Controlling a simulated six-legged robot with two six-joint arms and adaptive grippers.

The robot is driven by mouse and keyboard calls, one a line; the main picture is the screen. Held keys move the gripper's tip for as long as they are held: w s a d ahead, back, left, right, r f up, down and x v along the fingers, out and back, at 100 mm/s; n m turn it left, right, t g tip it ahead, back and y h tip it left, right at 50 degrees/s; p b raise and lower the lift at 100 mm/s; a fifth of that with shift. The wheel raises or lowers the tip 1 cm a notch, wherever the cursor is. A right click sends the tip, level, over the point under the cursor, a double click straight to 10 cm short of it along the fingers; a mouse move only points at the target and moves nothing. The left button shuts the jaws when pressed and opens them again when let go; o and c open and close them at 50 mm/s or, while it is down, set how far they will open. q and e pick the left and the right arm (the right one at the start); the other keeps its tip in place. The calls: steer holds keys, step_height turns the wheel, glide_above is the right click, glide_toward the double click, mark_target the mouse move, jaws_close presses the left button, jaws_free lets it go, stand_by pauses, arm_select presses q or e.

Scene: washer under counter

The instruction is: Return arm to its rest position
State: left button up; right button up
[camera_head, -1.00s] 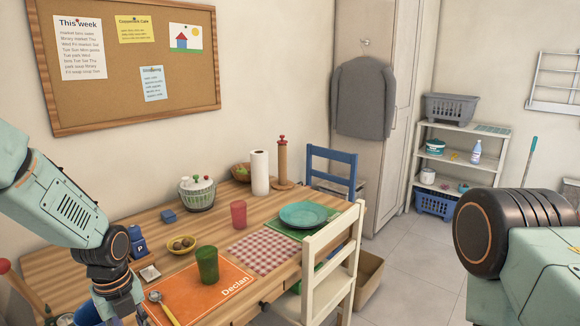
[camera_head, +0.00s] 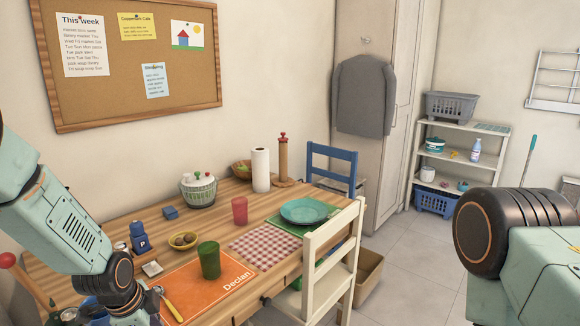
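My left arm (camera_head: 60,225) comes in from the left edge and reaches down over the near left corner of the wooden table (camera_head: 130,235). Its wrist is at the bottom edge of the view, and its gripper fingers are out of sight below. My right arm (camera_head: 500,240) fills the lower right corner, folded close to the camera. Its gripper is not in view. No object shows in a grip.
The table holds an orange placemat (camera_head: 215,285), a green cup (camera_head: 209,260), a red cup (camera_head: 240,211), a blue pepper mill (camera_head: 139,238) and a teal plate (camera_head: 304,211). A cream chair (camera_head: 332,245) stands at its right side.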

arm_select(q)
steer(key=s+d+f+n+g, duration=0.1)
steer(key=s+f+n, duration=0.4)
steer(key=s, duration=0.6)
steer(key=s+d+f+n+g+b, duration=0.1)
steer(key=s+f+n, duration=0.3)
steer(key=s, duration=0.7)
steer(key=s+d+f+n+g+b, duration=0.1)
steer(key=s+d+f+n, duration=0.2)
steer(key=s, duration=0.7)
step_height(320, 180, down, 3)
steer(key=n, duration=0.3)
steer(key=shift+s+d+r+y, duration=0.15)
steer(key=shift+s+d+y, duration=0.2)
steer(key=shift+s+y, duration=0.05)
